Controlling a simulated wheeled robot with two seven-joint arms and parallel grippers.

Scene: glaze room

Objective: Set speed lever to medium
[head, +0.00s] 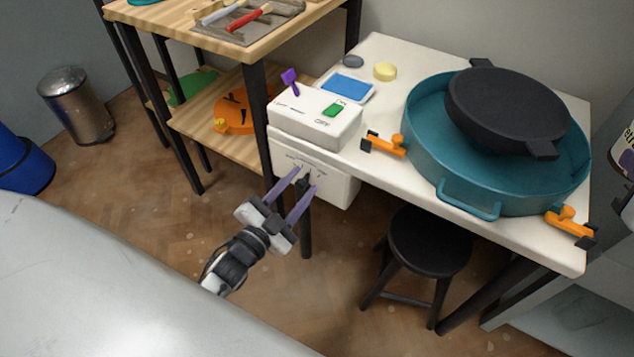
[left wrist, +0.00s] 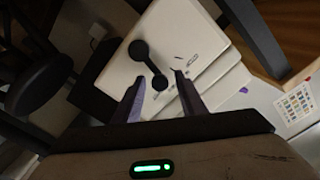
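A white box (head: 340,185) hangs under the front left of the white table and has small marks on its face. A black lever (left wrist: 141,52) with round ends is on this box in the left wrist view; its near knob lies between my fingertips. My left gripper (head: 306,179) is open in front of the box, its purple-grey fingers on either side of the lever's end. I cannot tell whether they touch it. A second white box (head: 345,128) on the tabletop carries a purple lever (head: 290,77) and a green switch (head: 333,110). The lettering is too small to read surely.
A teal basin (head: 425,150) with a dark round wheel (head: 505,105) fills the table's right. Orange clamps (head: 385,144) sit at the edge. A black stool (head: 430,240) stands below. A wooden shelf (head: 195,120) is at the left.

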